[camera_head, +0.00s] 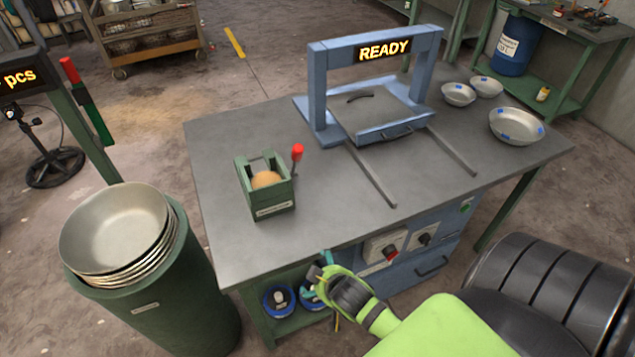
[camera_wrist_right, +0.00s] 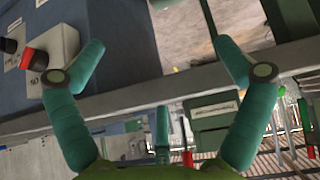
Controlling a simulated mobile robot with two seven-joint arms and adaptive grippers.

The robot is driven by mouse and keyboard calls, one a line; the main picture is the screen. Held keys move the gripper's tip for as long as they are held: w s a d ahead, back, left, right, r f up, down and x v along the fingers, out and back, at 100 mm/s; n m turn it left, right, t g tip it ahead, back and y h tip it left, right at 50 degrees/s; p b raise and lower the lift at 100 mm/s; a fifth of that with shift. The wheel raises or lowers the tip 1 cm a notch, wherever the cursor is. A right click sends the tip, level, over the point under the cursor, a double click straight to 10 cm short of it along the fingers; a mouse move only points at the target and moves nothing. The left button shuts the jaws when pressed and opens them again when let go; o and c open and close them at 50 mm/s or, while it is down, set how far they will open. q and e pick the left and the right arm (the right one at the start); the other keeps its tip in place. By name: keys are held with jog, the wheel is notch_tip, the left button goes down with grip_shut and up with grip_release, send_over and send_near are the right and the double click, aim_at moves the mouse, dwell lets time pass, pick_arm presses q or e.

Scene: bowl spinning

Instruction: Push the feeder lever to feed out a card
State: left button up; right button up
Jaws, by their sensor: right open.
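The feeder (camera_head: 268,200) is a small green box on the left part of the grey table, with a round tan item in its top. Its lever (camera_head: 297,153) has a red grip and stands up at the box's right side. My right gripper (camera_head: 322,268) is at the table's front edge, in front of and below the feeder, apart from the lever. In the right wrist view my right gripper (camera_wrist_right: 165,65) has its two teal fingers spread with nothing between them. No card shows. My left gripper is not in view.
The grey table (camera_head: 225,150) carries a blue frame (camera_head: 318,95) with a READY sign, two rails and several metal bowls (camera_head: 517,126). A bowl stack (camera_head: 115,228) stands on a green drum at left. A switch box (camera_head: 384,247) is on the table's front. Tabletop around the feeder is clear.

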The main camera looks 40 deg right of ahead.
aim_at(300, 156)
jog(key=w+d+r+t, duration=0.1)
jog(key=w+r, duration=0.1)
jog(key=r, duration=0.1)
jog(key=w+d+r+m+t+h+p, duration=0.1)
jog(key=w+d+r+t, duration=0.1)
jog(key=w+r, duration=0.1)
jog(key=w+d+r+t, duration=0.1)
jog(key=w+r, duration=0.2)
jog(key=r, duration=0.1)
jog(key=shift+d+r+m+t+h, duration=0.3)
jog(key=shift+d+r+m, duration=0.05)
jog(key=shift+m, duration=0.05)
jog(key=w+d+r+t+p, duration=0.15)
jog(key=w+r+t, duration=0.25)
jog(key=r, duration=0.5)
jog(key=shift+m, duration=0.3)
jog(key=b+x, duration=0.1)
jog(key=x, duration=0.2)
jog(key=b+x, duration=0.1)
jog(key=x, duration=0.3)
jog(key=b+x, duration=0.2)
jog(key=x, duration=0.1)
jog(key=shift+w+d, duration=0.3)
jog(key=shift+d, duration=0.2)
jog(key=shift+x, duration=0.75)
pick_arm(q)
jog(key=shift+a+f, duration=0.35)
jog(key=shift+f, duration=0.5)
pick_arm(e)
jog(key=shift+r, duration=0.1)
